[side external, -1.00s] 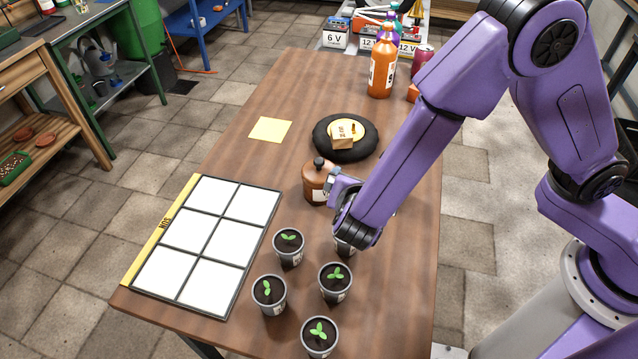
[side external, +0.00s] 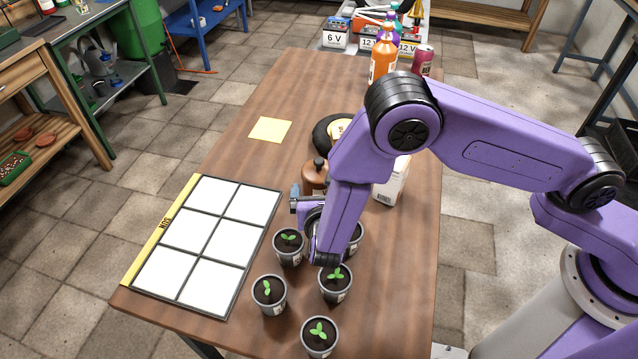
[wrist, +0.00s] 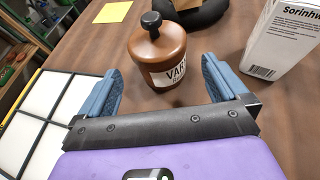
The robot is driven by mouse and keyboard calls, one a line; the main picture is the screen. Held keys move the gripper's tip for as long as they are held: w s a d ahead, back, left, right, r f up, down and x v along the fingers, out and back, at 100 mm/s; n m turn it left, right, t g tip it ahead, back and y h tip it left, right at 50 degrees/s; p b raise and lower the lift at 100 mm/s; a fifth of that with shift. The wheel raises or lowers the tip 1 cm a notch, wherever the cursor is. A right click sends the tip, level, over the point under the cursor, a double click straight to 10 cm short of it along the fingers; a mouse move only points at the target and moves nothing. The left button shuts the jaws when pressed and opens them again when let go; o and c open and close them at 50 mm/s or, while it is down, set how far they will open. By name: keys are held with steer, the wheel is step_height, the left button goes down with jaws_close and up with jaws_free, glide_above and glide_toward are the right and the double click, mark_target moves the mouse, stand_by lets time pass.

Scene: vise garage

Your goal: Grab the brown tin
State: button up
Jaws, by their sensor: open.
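The brown tin (side external: 314,174) stands upright on the wooden table, partly hidden by my arm in the side view. In the wrist view the tin (wrist: 158,52) shows a black cap and a white label with letters starting "VAR". My gripper (wrist: 165,84) is open and empty, its two blue fingers apart, with the tin just beyond the fingertips and roughly between them. In the side view my gripper (side external: 298,200) is low over the table, on the near side of the tin.
A white carton (side external: 390,183) stands right of the tin. Several potted seedlings (side external: 289,247) stand close below my gripper. A black ring cushion (side external: 323,134) lies behind the tin. A white-celled tray (side external: 222,238) lies left. An orange bottle (side external: 382,60) stands farther back.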

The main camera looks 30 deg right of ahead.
mark_target(319, 178)
steer(key=shift+x, duration=3.95)
steer(key=shift+f, duration=0.15)
steer(key=c, duration=1)
steer(key=shift+a, duration=0.1)
steer(key=shift+c, duration=1.3)
